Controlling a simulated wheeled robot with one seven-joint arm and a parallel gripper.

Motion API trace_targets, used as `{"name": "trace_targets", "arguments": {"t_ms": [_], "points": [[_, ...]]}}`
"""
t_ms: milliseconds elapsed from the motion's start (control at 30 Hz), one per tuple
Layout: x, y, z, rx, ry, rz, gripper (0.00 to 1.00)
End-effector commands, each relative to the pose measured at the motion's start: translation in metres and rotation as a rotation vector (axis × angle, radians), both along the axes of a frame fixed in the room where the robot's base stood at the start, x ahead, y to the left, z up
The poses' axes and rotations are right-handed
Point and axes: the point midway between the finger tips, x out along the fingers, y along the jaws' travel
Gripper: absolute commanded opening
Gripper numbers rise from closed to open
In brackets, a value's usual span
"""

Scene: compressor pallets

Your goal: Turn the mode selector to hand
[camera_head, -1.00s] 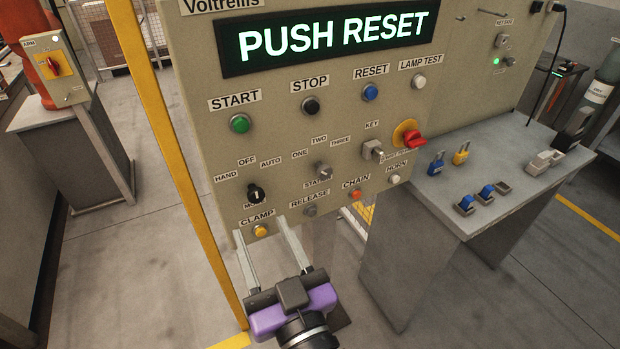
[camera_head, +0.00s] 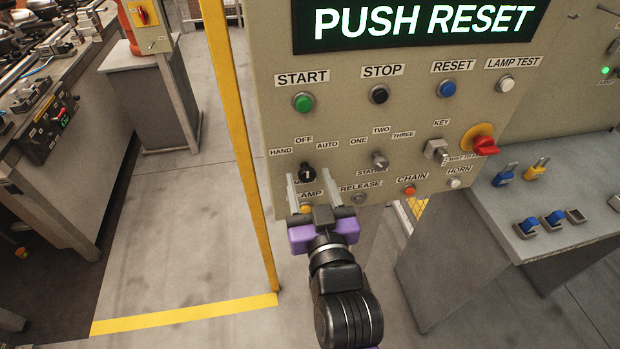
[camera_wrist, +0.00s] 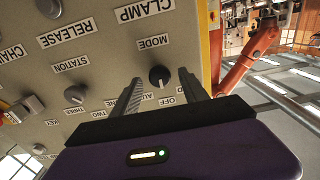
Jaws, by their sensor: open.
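The mode selector (camera_head: 307,173) is a round black knob with a white mark, on the beige panel (camera_head: 262,95). The labels HAND, OFF and AUTO sit above it in the head view. In the wrist view, which is upside down, the knob (camera_wrist: 159,76) has its white mark toward the OFF label (camera_wrist: 168,101). My gripper (camera_head: 309,175) is open, its two fingers pointing at the panel. The fingertips (camera_wrist: 161,75) appear on either side of the knob, with space between; I cannot tell how deep they reach. The fingers partly cover the MODE and CLAMP labels in the head view.
The station selector (camera_head: 380,160) is right of the knob, and the yellow clamp button (camera_head: 306,208) is just below. A red switch (camera_head: 485,145) projects at the panel's right. A yellow post (camera_head: 238,130) stands left of the panel. The display (camera_head: 420,22) reads PUSH RESET.

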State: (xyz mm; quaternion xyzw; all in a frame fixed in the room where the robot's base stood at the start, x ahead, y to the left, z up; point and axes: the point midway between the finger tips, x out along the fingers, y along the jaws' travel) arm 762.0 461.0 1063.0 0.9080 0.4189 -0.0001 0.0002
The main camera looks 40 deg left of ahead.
Motion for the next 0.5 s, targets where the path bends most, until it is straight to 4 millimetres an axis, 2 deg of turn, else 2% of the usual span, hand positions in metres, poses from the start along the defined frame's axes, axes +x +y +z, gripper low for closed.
{"name": "trace_targets", "arguments": {"t_ms": [300,500], "points": [[0.0019,0.0019,-0.0001,0.0,0.0,0.0,0.5],[0.0018,0.0018,0.0,0.0,0.0,-0.001,0.1]]}}
